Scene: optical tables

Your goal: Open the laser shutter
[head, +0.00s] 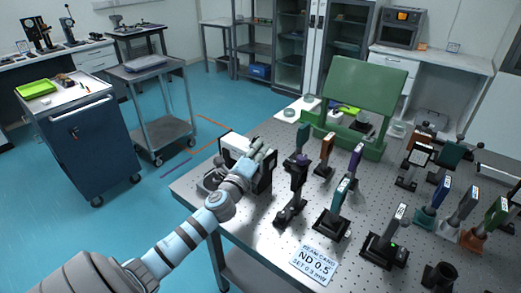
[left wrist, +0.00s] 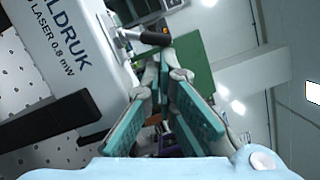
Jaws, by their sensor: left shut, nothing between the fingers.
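The laser (head: 232,143) is a white and black box at the table's left corner. My left gripper (head: 258,152) is at it and hides part of it. In the left wrist view the laser's white side (left wrist: 70,55) bears printed text ending in "0.8 mW". A dark lever-like part with a metal stem (left wrist: 150,37) sticks out from its end; I cannot tell if this is the shutter. My left gripper (left wrist: 166,68) is shut and empty, its tips just below that part in the picture; contact cannot be told. My right gripper is not in view.
The perforated optical table (head: 245,225) carries several post-mounted optics to the right of the laser. A card reading "ND 0.5" (head: 313,263) lies at the front. A green panel stand (head: 355,88) is at the back. A blue cabinet (head: 90,150) and grey cart (head: 155,105) stand left, across open floor.

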